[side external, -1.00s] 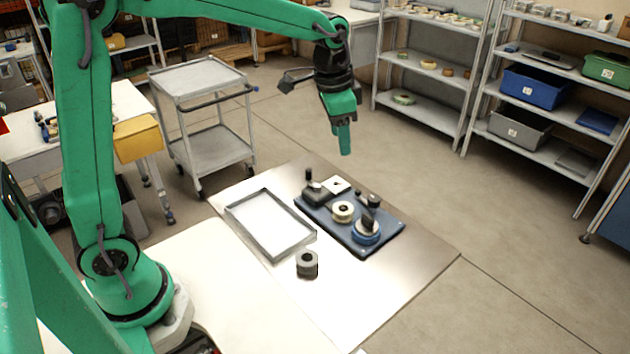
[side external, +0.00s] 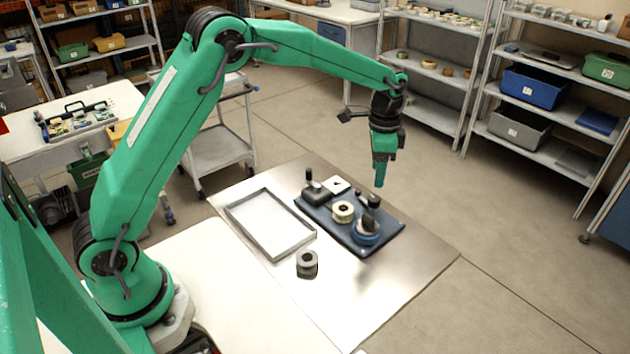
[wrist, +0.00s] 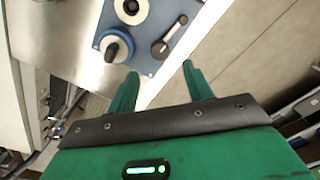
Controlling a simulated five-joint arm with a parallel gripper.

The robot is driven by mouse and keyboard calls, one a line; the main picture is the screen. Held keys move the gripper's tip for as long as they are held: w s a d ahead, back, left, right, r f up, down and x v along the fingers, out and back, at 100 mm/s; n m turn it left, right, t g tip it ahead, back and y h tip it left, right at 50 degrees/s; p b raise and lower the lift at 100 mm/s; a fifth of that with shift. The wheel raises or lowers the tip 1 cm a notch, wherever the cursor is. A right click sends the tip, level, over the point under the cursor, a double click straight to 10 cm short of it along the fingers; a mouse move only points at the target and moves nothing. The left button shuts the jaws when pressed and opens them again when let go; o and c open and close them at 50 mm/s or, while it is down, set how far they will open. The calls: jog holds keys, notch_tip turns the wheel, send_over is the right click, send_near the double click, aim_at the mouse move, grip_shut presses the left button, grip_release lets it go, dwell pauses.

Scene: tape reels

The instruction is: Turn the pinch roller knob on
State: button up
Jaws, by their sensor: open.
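A dark blue tape deck plate (side external: 392,228) lies on the metal sheet; part of it also shows at the top of the wrist view (wrist: 143,63). A black pointer-shaped knob (wrist: 162,47), likely the pinch roller knob, sits near the plate's edge, its arm slanting up and right in the wrist view. It shows small in the side view (side external: 374,200). I cannot read its setting. My gripper (side external: 380,182) hangs above the plate's far side, pointing down, clear of everything. In the wrist view its two fingers (wrist: 160,70) are apart, with nothing between them.
The plate also bears a blue disc with a black handle (side external: 365,238), a cream roll (side external: 343,211) and a black block with an upright lever (side external: 316,193). The sheet's front right is clear.

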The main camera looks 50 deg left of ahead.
aim_at(374, 198)
jog(key=shift+f, duration=0.1)
jog(key=shift+f, duration=3.85)
jog(key=shift+c, duration=0.2)
jog(key=c, duration=0.9)
